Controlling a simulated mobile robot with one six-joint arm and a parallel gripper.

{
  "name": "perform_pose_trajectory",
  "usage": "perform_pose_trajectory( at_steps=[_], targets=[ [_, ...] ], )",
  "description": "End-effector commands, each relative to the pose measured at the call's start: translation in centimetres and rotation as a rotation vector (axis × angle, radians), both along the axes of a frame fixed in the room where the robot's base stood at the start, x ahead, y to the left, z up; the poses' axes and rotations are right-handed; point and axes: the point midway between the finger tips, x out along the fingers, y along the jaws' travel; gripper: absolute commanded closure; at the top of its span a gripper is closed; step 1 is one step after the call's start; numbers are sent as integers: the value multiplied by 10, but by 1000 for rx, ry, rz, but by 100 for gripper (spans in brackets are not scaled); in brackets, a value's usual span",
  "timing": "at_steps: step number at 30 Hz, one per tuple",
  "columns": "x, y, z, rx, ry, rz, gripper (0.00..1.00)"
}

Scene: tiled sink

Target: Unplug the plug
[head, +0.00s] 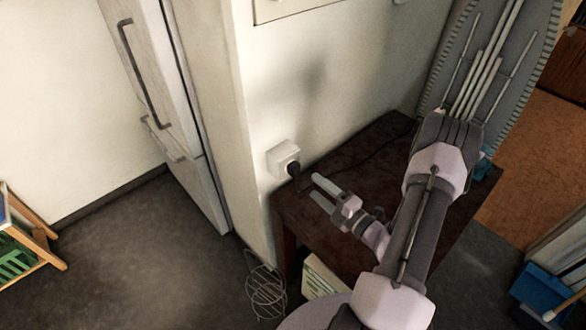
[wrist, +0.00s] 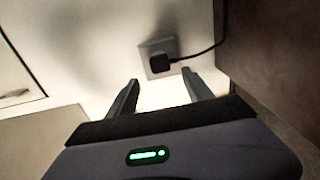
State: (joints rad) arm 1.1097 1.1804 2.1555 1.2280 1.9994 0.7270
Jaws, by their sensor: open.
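A black plug (head: 293,169) with a black cord sits in a white wall socket (head: 279,158) just above the edge of a dark table. In the wrist view the plug (wrist: 157,63) is in the grey-looking socket (wrist: 147,46), and its cord runs off to the upper right. My gripper (head: 313,186) is open and empty, just right of the plug and apart from it in the head view. In the wrist view my gripper's two fingers (wrist: 161,87) point toward the socket, with the plug beyond their tips and roughly between their lines.
The dark table (head: 390,140) lies beneath my arm, and the cord runs back across it. A wire rack (head: 266,290) stands on the floor by the table leg. A white cabinet (head: 165,100) with handles is to the left.

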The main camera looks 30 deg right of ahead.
Motion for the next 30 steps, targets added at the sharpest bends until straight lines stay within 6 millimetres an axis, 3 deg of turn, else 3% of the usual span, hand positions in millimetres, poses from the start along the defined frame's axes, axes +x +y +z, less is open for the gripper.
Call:
perform_pose_trajectory(
  at_steps=[18,30],
  targets=[
    [76,12,1,-3,0,5,40],
    [89,13,0,-2,0,2,40]
  ],
)
